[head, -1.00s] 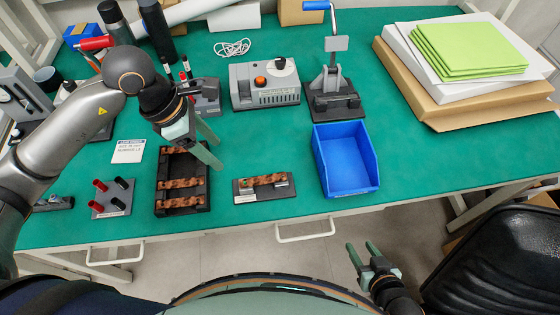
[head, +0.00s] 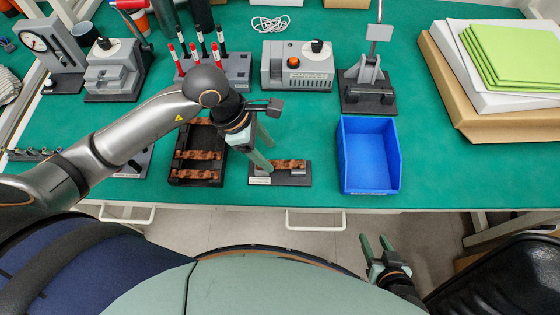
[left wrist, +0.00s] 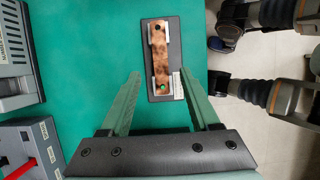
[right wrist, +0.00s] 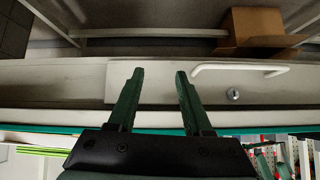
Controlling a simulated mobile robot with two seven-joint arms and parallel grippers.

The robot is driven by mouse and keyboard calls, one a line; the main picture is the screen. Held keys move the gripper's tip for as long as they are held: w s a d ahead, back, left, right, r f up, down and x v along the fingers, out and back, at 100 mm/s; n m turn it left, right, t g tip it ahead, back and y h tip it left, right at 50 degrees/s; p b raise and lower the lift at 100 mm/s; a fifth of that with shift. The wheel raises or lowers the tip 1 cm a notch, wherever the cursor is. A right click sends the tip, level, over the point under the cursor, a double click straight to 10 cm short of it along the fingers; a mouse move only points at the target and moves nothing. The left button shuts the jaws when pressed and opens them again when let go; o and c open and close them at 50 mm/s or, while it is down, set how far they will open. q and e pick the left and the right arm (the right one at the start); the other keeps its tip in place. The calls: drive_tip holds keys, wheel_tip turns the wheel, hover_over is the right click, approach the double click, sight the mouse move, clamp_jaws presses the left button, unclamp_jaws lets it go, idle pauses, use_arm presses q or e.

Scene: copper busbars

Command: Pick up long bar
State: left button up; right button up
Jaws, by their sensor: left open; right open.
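A twisted copper bar (head: 288,164) lies across two supports on a small black fixture (head: 303,179) near the table's front edge. In the left wrist view the bar (left wrist: 160,58) lies on its fixture just beyond the finger tips, with a green spot near one end. Several more copper bars (head: 198,155) lie in a black rack (head: 176,180) to the left. My left gripper (head: 268,152) is open and empty above the single bar's fixture. My right gripper (head: 376,239) is open and empty in front of the table. I cannot tell by length which bar is meant.
A blue bin (head: 368,158) stands right of the fixture. Green sheets (head: 510,55) are stacked at the back right. Green table between bin and stack is clear.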

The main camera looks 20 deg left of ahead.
sight(277, 164)
use_arm(q)
drive_tip(key=x, duration=0.3)
drive_tip(key=shift+d+f, duration=0.1)
drive_tip(key=shift+f, duration=0.15)
clamp_jaws()
idle(0.4)
